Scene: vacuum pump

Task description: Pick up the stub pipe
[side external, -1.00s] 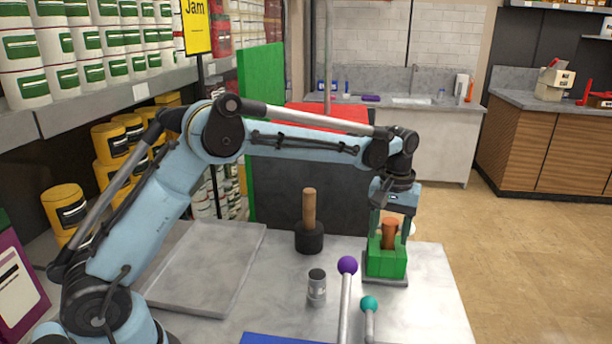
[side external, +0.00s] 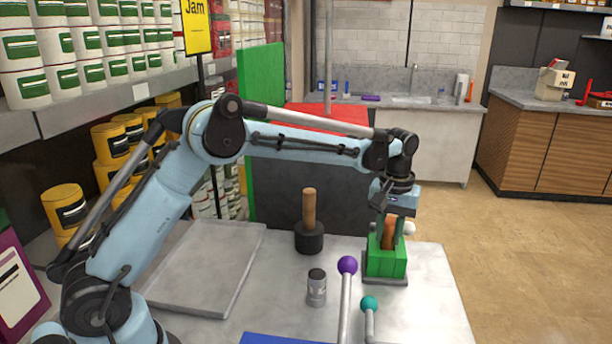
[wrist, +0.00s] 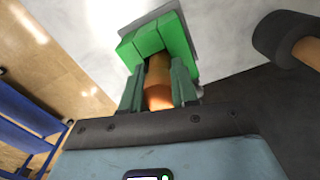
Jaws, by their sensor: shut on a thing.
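The stub pipe (side external: 389,230) is a short orange-brown copper cylinder. It stands upright in the green block (side external: 386,264) at the right end of the table. My gripper (side external: 391,240) points down over the block, with its green-grey fingers shut on the pipe. In the wrist view the pipe (wrist: 158,85) lies between the two fingers of my gripper (wrist: 158,80), and its far end is at the green block (wrist: 158,38). How deep the pipe sits in the block is hidden.
A black-headed mallet (side external: 309,240) stands left of the block. A small grey metal cylinder (side external: 317,288), a purple-knobbed lever (side external: 347,266) and a teal-knobbed lever (side external: 369,304) stand in front. A grey tray (side external: 205,265) lies on the left of the table.

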